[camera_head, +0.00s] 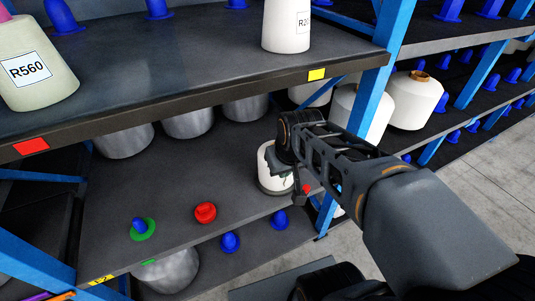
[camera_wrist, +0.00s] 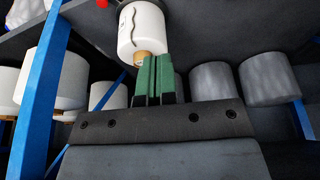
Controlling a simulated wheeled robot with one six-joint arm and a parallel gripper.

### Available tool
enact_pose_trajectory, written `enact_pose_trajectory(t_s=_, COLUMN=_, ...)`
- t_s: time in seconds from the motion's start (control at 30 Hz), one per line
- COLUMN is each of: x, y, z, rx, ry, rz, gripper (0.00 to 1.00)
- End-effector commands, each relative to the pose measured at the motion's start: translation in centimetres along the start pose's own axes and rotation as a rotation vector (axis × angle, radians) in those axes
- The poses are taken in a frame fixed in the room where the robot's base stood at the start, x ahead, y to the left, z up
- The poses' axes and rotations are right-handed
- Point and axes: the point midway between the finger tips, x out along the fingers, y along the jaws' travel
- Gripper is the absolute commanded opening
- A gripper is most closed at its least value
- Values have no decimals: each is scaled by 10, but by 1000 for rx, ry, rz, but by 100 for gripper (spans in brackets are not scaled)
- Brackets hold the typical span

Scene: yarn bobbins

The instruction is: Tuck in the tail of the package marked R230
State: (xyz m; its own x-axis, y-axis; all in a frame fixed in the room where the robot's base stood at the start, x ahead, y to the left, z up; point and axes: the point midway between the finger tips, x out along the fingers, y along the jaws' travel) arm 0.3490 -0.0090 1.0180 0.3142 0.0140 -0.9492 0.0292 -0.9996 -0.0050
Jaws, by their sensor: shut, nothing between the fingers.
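A white package (camera_head: 268,160) stands on the lower shelf, partly hidden by my arm. In the wrist view a white package (camera_wrist: 143,25) with a brown core end (camera_wrist: 143,58) shows just beyond my fingertips. A dark wavy tail (camera_wrist: 132,22) runs along its side. I cannot read R230 on it, and I cannot be sure that both views show the same package. My gripper (camera_wrist: 157,58) has green fingers pressed together, empty, close to the core end; whether they touch it is unclear. In the head view the fingertips are hard to make out.
The upper shelf (camera_head: 170,105) overhangs the lower one and carries an R560 package (camera_head: 34,65) and another, partly cut-off labelled package (camera_head: 287,24). A blue post (camera_head: 372,105) stands beside my arm. Silver cylinders (camera_head: 188,122) line the back. Green (camera_head: 143,229) and red (camera_head: 205,212) pieces lie in front.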

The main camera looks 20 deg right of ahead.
Motion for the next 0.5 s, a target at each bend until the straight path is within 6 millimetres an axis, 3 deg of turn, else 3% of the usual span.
enact_pose_trajectory(t_s=0.03, x=28, y=10, z=-14, rx=1, ry=-5, rz=-2, gripper=0)
enact_pose_trajectory(t_s=0.2, x=78, y=44, z=-69, rx=-30, ry=6, rz=-12, gripper=0)
enact_pose_trajectory(t_s=0.4, x=128, y=81, z=-111, rx=-61, ry=21, rz=-20, gripper=0)
enact_pose_trajectory(t_s=0.5, x=143, y=93, z=-122, rx=-72, ry=26, rz=-21, gripper=0)
